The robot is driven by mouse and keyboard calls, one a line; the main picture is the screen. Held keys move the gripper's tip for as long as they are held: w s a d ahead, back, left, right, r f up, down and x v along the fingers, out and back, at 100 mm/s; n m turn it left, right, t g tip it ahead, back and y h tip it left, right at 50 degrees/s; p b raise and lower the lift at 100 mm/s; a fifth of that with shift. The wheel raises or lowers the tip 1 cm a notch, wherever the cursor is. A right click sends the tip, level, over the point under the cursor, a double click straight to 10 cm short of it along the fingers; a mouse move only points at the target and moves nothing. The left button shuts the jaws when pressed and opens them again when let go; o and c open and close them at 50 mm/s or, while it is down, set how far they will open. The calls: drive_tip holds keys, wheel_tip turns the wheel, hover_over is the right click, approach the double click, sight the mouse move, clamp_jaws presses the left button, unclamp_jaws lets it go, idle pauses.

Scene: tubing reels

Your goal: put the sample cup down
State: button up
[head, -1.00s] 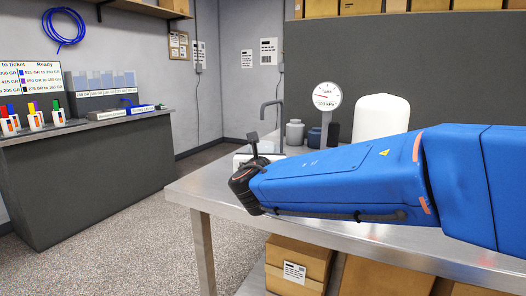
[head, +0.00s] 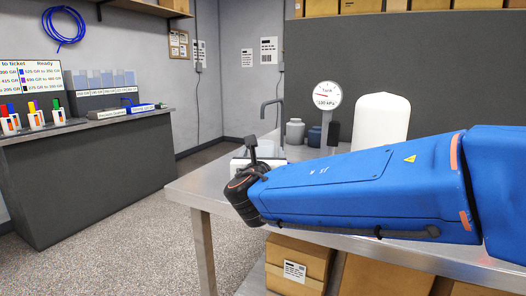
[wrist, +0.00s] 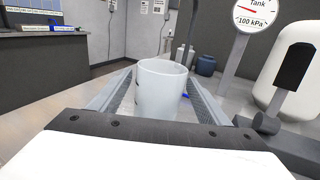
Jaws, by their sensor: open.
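The sample cup (wrist: 160,92) is a pale, plain cup, upright in the middle of the wrist view. It stands between the two grey fingers of my gripper (wrist: 160,78), which is open with one finger on each side. The cup's base is hidden behind the dark gripper body, so I cannot tell what it rests on. In the head view the dark wrist end of my arm is over the left end of the metal table (head: 190,188); the fingers and cup are not clear there.
A pressure gauge (head: 327,95), a white tank (head: 381,122) and dark bottles (head: 295,132) stand behind my arm. A grey counter (head: 85,180) with colored dispensers stands at left, across open floor.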

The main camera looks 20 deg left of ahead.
drive_tip(key=v, duration=0.7)
drive_tip(key=shift+s+d, duration=0.1)
drive_tip(key=shift+s, duration=0.2)
